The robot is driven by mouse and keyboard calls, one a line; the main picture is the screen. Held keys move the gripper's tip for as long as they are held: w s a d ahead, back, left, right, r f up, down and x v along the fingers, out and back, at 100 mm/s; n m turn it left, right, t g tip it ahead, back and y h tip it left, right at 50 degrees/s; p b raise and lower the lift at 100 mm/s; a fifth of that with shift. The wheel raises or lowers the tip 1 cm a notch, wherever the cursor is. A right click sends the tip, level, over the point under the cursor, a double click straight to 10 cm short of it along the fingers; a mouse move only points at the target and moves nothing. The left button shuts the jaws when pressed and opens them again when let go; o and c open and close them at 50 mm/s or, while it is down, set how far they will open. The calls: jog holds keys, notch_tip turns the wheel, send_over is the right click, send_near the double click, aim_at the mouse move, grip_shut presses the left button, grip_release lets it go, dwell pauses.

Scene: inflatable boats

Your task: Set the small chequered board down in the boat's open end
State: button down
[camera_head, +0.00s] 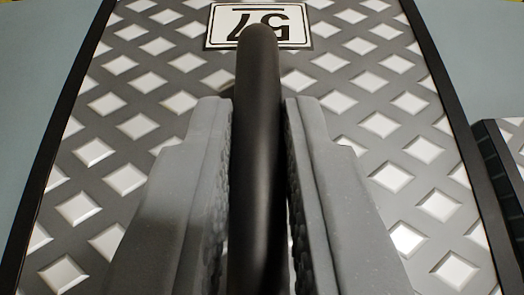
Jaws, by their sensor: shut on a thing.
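My gripper (258,104) is shut on a black rounded bar (258,65), one grey finger on each side of it. The bar runs up the middle of the view and its rounded far end reaches past the fingertips. Behind it a grey board with white diamonds (125,180) fills most of the view, with dark rims at left and right. A white plate marked 57 (225,25) shows upside down at its far end, partly covered by the bar. I cannot tell whether the bar is joined to this board. The boat's open end cannot be made out.
Another dark-edged piece with pale patches (497,170) stands close to the board's right side, cut by the picture edge. A plain blue-grey surface (45,60) lies beyond the board's left rim and at the upper right.

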aim_at(258, 203)
jog(key=shift+f, duration=1.55)
jog(key=shift+f, duration=0.1)
jog(key=c, duration=1.4)
grip_release()
jog(key=shift+s+r, duration=0.35)
jog(key=shift+s, duration=0.15)
jog(key=v, duration=1.1)
